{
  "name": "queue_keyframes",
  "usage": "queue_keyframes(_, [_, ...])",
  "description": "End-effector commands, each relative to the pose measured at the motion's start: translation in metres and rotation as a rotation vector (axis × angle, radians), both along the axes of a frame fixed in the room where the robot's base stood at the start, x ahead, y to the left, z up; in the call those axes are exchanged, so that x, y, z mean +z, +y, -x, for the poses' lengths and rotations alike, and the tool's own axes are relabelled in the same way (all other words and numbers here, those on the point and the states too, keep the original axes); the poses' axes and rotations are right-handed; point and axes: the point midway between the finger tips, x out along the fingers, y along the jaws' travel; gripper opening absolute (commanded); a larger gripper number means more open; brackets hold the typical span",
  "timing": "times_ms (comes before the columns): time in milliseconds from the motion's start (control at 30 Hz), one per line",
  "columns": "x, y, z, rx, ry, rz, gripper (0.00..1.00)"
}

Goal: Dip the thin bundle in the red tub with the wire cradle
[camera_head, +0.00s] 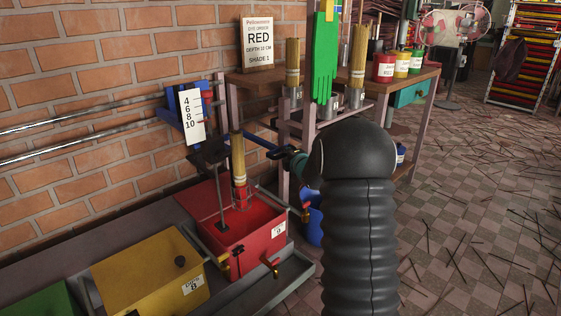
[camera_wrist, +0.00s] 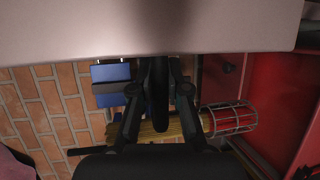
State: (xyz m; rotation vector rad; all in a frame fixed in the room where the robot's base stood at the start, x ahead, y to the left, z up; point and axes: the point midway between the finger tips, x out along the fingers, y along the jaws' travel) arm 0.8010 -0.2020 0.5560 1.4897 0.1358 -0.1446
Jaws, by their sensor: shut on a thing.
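The thin bundle (camera_head: 238,158) of tan sticks stands upright over the open red tub (camera_head: 262,243). The wire cradle (camera_head: 241,194) is around its lower end, inside the tub opening; I cannot tell whether it touches the dye. In the wrist view the bundle (camera_wrist: 172,129) runs sideways, with the cradle (camera_wrist: 232,118) at its right end. My gripper (camera_wrist: 160,137) is shut on the bundle, its fingers on either side along it. In the head view my dark arm hides most of the gripper. The red tub wall (camera_wrist: 262,95) fills the wrist view's right side.
A depth scale (camera_head: 192,116) marked 4 to 10 and a dark rod stand beside the bundle. A yellow tub (camera_head: 145,275) is front left. A sign reads RED, depth 10 cm.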

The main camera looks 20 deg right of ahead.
Motion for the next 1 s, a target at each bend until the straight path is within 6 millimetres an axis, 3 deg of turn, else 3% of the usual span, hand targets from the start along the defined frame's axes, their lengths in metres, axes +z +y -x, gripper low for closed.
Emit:
queue_keyframes(467, [0.003,-0.005,0.002,-0.01,0.004,-0.003,0.0])
queue_keyframes(500, [0.003,-0.005,0.002,-0.01,0.004,-0.003,0.17])
queue_keyframes(600, [0.003,-0.004,0.002,-0.008,0.004,-0.003,0.41])
queue_keyframes(1000, [0.005,0.005,0.005,0.005,0.002,-0.002,0.41])
